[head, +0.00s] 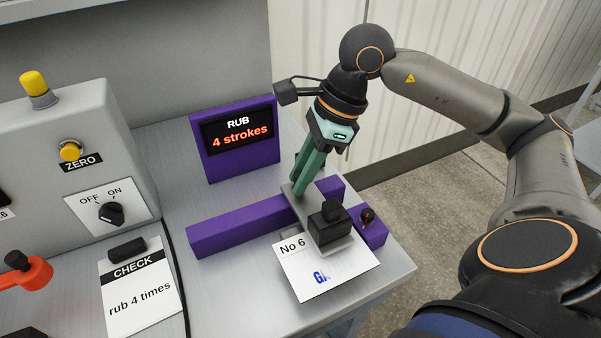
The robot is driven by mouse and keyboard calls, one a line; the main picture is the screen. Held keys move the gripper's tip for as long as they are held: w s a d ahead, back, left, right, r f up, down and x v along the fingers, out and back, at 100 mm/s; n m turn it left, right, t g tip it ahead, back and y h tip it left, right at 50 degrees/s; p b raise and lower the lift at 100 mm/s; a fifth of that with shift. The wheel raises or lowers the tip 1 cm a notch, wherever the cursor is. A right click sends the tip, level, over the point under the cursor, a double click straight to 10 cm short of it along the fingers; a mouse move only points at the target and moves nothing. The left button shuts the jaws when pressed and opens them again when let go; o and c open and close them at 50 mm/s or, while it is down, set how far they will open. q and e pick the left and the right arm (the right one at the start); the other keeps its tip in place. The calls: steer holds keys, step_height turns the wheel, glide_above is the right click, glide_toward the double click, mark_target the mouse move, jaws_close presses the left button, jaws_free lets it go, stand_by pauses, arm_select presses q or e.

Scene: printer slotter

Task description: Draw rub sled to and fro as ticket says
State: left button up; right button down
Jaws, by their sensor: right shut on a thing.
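The rub sled (331,243) is a grey plate with a black block and knob, set across a purple rail (235,229) near its right end. My right gripper (302,188) reaches down with its green fingers shut on the far end of the sled; the exact grip is partly hidden. A white sheet marked "No 6" (327,272) lies in front, partly under the sled, with blue print showing. A ticket (138,290) at the left reads "CHECK, rub 4 times". A purple display (235,137) reads "RUB 4 strokes". My left gripper is out of view.
A grey control box (75,150) stands left with a yellow-topped post (35,85), a ZERO button (70,151) and an OFF/ON knob (112,213). A red-orange lever (28,274) is at the left edge. A dark cable runs beside the ticket. The table's edge is near the sheet.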

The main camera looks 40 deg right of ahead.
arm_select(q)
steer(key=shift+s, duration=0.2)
arm_select(e)
steer(key=c, duration=0.7)
jaws_free()
steer(key=shift+d+r, duration=0.25)
steer(key=shift+r, duration=0.3)
arm_select(q)
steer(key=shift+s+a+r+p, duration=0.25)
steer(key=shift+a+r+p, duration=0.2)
steer(key=shift+p, duration=0.7)
arm_select(e)
steer(key=v, duration=1.1)
steer(key=shift+s+r, duration=0.1)
steer(key=shift+r, duration=0.1)
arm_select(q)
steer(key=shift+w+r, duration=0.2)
